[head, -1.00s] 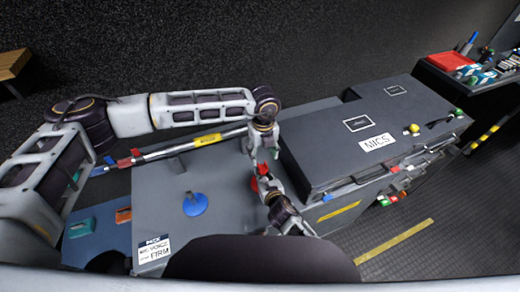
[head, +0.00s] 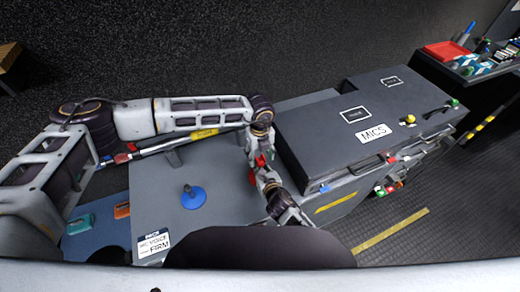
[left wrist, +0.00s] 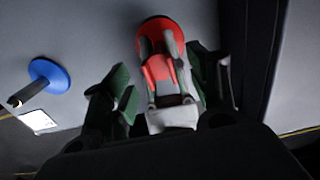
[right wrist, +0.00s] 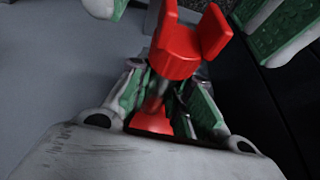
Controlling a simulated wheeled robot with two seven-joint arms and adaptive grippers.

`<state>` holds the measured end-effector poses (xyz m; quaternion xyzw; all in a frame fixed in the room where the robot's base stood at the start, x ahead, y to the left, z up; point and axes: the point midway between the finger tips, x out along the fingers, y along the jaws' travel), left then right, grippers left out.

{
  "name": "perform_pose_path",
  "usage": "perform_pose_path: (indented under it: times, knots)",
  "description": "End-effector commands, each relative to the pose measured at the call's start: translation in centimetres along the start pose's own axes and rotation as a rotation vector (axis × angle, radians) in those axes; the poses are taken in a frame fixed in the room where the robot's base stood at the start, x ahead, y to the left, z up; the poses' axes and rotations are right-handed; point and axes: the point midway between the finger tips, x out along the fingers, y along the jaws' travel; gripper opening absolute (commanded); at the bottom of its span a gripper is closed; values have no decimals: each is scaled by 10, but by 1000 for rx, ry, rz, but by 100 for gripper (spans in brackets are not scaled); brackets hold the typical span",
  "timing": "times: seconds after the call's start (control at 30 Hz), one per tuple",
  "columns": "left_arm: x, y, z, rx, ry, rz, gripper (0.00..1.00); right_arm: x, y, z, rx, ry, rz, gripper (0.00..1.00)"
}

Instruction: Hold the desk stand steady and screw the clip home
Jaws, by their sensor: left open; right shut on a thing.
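The red desk stand has a round base, seen in the left wrist view (left wrist: 152,32) and low in the right wrist view (right wrist: 152,121). A greyish stem rises from it. The red two-pronged clip (right wrist: 178,52) sits at the stem's top; it also shows in the left wrist view (left wrist: 158,70). My right gripper (right wrist: 168,100) is shut on the stand below the clip; its fingers partly hide the stem. My left gripper (left wrist: 168,90) is open, its green-padded fingers on either side of the clip and apart from it. In the head view the arms (head: 262,150) crowd the stand.
A blue round-based stand (head: 193,198) with a dark stem stands on the grey worktop at left. A dark case labelled MICS (head: 350,140) rises close on the right. A blue mat (head: 88,240) holds teal and orange pieces. Worktop around the blue stand is clear.

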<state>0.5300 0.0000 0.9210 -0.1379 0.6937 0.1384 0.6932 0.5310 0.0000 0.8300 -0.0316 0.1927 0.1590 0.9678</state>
Motion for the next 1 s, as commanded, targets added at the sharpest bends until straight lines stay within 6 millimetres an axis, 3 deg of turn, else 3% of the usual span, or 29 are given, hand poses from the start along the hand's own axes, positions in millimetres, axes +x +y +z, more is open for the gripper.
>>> perform_pose_path:
  times: [0.3, 0.67, 1.0]
  knots:
    - [23, 0, 0, 0, 0, 0, 59, 0, 0, 0, 0, 0, 0, 0]
    - [25, 0, 0, 1, 0, -1, 58, 0, 0, 0, 0, 0, 0, 0]
    - [25, 0, 0, 1, 0, -1, 14, 0, 0, 0, 0, 0, 0, 0]
